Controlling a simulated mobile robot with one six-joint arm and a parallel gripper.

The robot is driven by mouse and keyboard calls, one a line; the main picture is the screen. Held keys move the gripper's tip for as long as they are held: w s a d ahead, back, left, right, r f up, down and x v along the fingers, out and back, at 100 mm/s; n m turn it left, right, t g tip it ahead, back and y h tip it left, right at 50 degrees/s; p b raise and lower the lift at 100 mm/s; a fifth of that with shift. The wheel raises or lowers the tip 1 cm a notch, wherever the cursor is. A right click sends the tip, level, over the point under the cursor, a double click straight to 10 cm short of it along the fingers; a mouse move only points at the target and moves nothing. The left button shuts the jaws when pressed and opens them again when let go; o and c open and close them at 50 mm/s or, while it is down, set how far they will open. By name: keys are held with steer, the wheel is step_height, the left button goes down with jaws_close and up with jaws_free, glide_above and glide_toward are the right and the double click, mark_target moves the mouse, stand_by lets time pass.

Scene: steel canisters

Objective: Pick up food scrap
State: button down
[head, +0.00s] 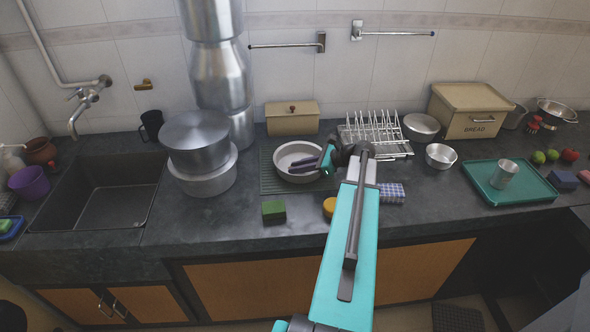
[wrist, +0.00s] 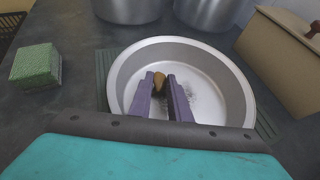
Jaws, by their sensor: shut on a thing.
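The food scrap (wrist: 159,79) is a small brown-orange lump between the fingertips in the wrist view. My gripper (wrist: 160,82) has purple fingers and is shut on the scrap, over the inside of a round metal pan (wrist: 235,95). In the head view the pan (head: 284,155) sits on a dark ribbed mat, with my gripper (head: 303,164) reaching into it from the right. Dark specks lie on the pan's floor beside the fingers. I cannot tell whether the scrap still touches the pan. The scrap is not discernible in the head view.
A green sponge (head: 273,211) lies in front of the mat. Stacked steel pots (head: 202,180) stand left of the pan, and a beige lidded box (head: 292,118) stands behind it. A dish rack (head: 376,135) is to the right. The sink (head: 103,190) is at the left.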

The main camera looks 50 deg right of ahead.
steer(key=shift+r, duration=0.1)
step_height(320, 180, up, 10)
steer(key=b, duration=0.1)
stand_by(0.8)
